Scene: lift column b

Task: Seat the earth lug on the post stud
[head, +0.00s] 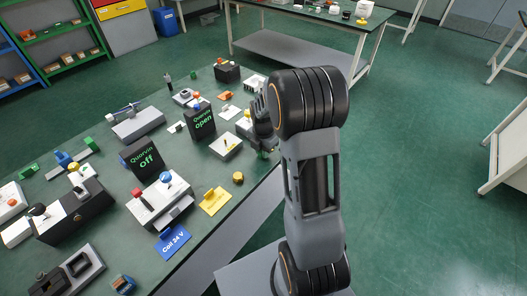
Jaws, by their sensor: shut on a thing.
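My gripper (262,130) is at the right edge of the bench in the head view, partly hidden behind my own arm. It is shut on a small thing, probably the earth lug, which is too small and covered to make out. A pale square plate (226,148) with a small dark and yellow part on it lies just left of and below my gripper. I cannot tell whether this is the post stud's base. I cannot tell whether the held thing touches anything.
Left of the gripper stand a black "Quervin open" sign (203,122) and a "Quervin off" sign (142,158). A yellow holder (215,201), a blue "Coil 24 V" plate (173,242) and a white box with knobs (160,196) are nearer. The bench (238,208) has a bare strip along its right edge.

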